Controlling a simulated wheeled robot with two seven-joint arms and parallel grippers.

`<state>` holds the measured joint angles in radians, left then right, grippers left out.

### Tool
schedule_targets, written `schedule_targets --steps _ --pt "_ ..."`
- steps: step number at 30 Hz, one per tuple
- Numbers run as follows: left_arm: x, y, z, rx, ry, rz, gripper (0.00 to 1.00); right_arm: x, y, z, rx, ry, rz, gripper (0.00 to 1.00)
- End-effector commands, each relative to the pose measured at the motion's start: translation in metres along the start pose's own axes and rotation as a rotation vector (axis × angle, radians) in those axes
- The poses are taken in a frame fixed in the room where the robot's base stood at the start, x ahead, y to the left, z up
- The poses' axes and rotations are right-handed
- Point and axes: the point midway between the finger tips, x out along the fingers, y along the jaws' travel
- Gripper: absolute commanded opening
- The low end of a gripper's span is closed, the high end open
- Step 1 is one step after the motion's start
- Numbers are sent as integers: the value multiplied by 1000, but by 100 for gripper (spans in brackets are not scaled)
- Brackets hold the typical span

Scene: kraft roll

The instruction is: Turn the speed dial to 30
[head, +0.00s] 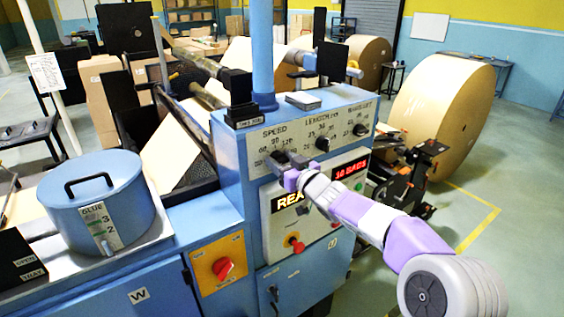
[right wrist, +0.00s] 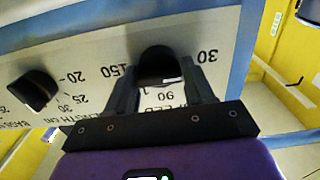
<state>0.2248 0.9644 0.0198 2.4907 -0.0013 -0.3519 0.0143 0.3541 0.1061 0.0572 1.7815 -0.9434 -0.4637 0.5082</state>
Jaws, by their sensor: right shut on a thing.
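The speed dial (right wrist: 158,66) is a black knob on a white panel. In the right wrist view, which shows the panel upside down, 30 is to its right, 150 to its left and 90 below. A small white mark shows at the knob's lower edge, on the side of the 90. My right gripper (right wrist: 163,84) is shut on the knob, one finger on each side. In the head view my right gripper (head: 289,163) reaches the panel under the SPEED label and hides most of the dial. My left gripper is not in view.
Two other black dials (head: 322,143) (head: 360,129) sit right of the speed dial. Below are a red-digit display (head: 350,170), a lit READY-like sign (head: 288,201) and a red knob (head: 296,244). A blue glue pot (head: 98,210) stands left; a big kraft roll (head: 445,110) stands right.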

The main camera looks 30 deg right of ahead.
Motion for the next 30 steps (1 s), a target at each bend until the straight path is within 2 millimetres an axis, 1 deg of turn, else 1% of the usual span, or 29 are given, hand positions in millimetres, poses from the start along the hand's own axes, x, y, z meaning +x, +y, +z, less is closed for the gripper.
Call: schedule_targets --steps 7,8,9,11,12,19,22,26,30 --pt "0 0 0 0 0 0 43 0 0 0 -2 -1 1 22" --pt "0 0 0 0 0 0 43 0 0 0 -2 -1 1 56" --pt "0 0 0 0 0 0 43 0 0 0 -1 -1 1 62" --pt "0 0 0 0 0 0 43 0 0 0 -1 -1 1 71" --pt "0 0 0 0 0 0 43 0 0 0 -1 -1 1 73" --pt "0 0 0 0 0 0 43 0 0 0 0 0 0 73" --pt "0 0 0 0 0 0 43 -5 0 0 -1 0 1 73" --pt "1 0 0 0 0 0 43 -21 1 -1 -1 1 3 73" --pt "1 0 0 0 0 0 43 -45 1 -1 -1 1 2 73"
